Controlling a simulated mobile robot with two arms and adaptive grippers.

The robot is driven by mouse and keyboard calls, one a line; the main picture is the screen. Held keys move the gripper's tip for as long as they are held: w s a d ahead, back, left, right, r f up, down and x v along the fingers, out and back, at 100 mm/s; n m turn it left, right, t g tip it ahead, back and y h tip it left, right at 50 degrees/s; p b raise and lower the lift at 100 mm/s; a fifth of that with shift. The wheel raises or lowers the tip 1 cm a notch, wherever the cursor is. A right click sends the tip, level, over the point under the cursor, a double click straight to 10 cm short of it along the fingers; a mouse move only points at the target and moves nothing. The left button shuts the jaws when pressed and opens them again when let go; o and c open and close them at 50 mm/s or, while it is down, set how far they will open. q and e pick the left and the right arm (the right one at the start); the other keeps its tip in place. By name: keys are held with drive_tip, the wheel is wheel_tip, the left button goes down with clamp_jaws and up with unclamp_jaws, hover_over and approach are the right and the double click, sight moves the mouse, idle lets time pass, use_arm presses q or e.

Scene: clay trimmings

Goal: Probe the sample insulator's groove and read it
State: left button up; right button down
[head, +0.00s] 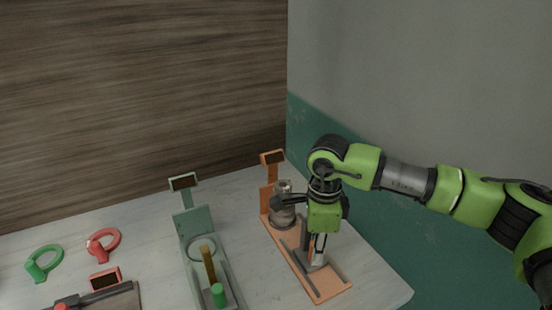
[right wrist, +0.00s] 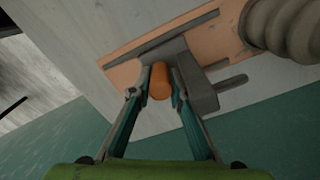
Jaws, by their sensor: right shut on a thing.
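The sample insulator, a grey ribbed piece (head: 283,214), stands upright on an orange stand (head: 333,287) at the right of the table. Its ribs also show at the top right of the right wrist view (right wrist: 285,25). My right gripper (head: 318,250) is over the front part of this stand. In the right wrist view, my right gripper (right wrist: 160,90) is shut on an orange handle (right wrist: 160,77) of a grey sliding block (right wrist: 196,80). A grey pin (right wrist: 232,84) sticks out beside the block. Whether anything touches the insulator's groove is hidden. My left gripper is not in view.
The orange stand's small dark display (head: 272,157) shows no readable text. Green (head: 44,263) and red (head: 103,245) rings, a red box (head: 105,279) and a dark tool lie farther left.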

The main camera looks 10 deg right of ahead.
drive_tip(key=shift+s+a, duration=0.2)
drive_tip(key=shift+s, duration=0.45)
drive_tip(key=c, duration=1.5)
unclamp_jaws()
drive_tip(key=shift+r, duration=0.1)
drive_tip(key=o, duration=0.6)
drive_tip(key=shift+s+r, duration=0.1)
drive_tip(key=shift+s, duration=0.05)
drive_tip(key=shift+w+d, duration=0.1)
drive_tip(key=shift+w, duration=0.1)
drive_tip(key=shift+d, duration=0.1)
drive_tip(key=shift+s, duration=0.1)
wheel_tip(320, 180, up, 7)
drive_tip(key=p, duration=0.3)
drive_tip(key=shift+f, duration=0.2)
